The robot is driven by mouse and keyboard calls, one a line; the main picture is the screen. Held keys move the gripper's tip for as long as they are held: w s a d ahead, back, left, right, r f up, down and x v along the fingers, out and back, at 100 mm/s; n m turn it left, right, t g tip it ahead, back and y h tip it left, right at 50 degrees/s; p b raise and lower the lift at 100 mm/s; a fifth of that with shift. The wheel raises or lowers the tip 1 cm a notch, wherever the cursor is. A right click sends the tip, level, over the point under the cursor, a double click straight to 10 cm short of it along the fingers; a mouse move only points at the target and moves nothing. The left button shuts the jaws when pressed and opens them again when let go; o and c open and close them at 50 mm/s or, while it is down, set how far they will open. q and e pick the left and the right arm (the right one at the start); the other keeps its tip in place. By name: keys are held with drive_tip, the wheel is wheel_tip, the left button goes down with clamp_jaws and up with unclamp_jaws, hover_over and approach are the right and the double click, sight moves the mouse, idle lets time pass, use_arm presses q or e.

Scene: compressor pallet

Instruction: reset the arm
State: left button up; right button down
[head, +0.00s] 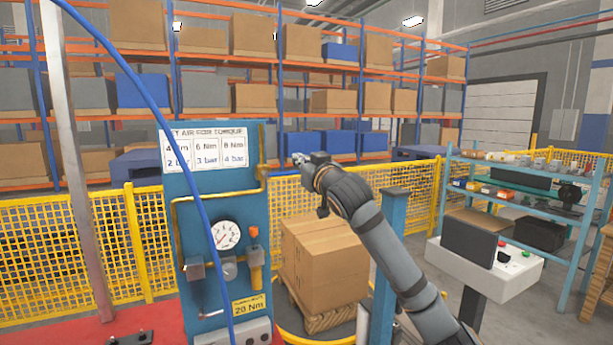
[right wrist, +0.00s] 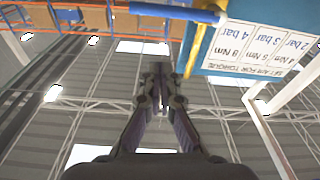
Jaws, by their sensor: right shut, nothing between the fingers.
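My right arm comes in from the lower right in the head view and is raised. Its gripper (head: 301,159) is beside the right edge of the blue panel (head: 180,230), near its top; I cannot tell the gap. In the right wrist view the gripper (right wrist: 160,72) points up toward the ceiling, its fingers together with nothing between them. The panel's printed torque chart (right wrist: 258,50) shows upside down there. My left gripper is not in view.
The panel carries a gauge (head: 225,234) and a yellow pipe (head: 262,170). A blue hose (head: 170,110) hangs in front. A cardboard box (head: 325,262) sits on a pallet behind. A blue post (head: 391,240) and a grey control box (head: 490,265) stand at right. Yellow fencing (head: 130,245) runs behind.

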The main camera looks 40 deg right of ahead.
use_arm(q)
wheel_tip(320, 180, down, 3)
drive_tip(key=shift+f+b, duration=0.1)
drive_tip(key=shift+b, duration=0.9)
use_arm(e)
drive_tip(key=v, duration=0.4)
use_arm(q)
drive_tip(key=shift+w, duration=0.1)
